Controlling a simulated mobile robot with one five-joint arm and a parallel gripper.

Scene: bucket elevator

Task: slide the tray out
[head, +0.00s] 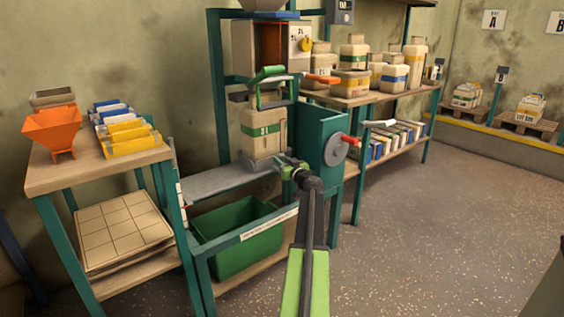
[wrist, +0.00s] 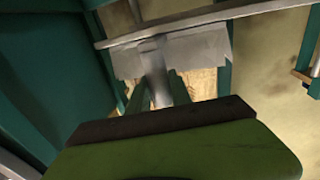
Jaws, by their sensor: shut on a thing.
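A flat grey tray (head: 225,180) lies level in the teal frame, above a green bin. A beige jug (head: 262,132) with a green band and a "3L" mark stands upright at its right end. My gripper (head: 293,165) is at the frame's front, just right of the jug's base. In the wrist view, a grey metal plate (wrist: 200,50) with a short round bar (wrist: 156,78) reaches toward my green jaw (wrist: 170,130). My gripper is shut on this bar, apparently the tray's handle.
The green bin (head: 238,235) sits low in the frame. A teal housing (head: 318,130) with a red-handled crank disc (head: 338,149) stands close right of my gripper. An orange funnel (head: 52,130) is on the left bench. The floor (head: 420,235) at right is clear.

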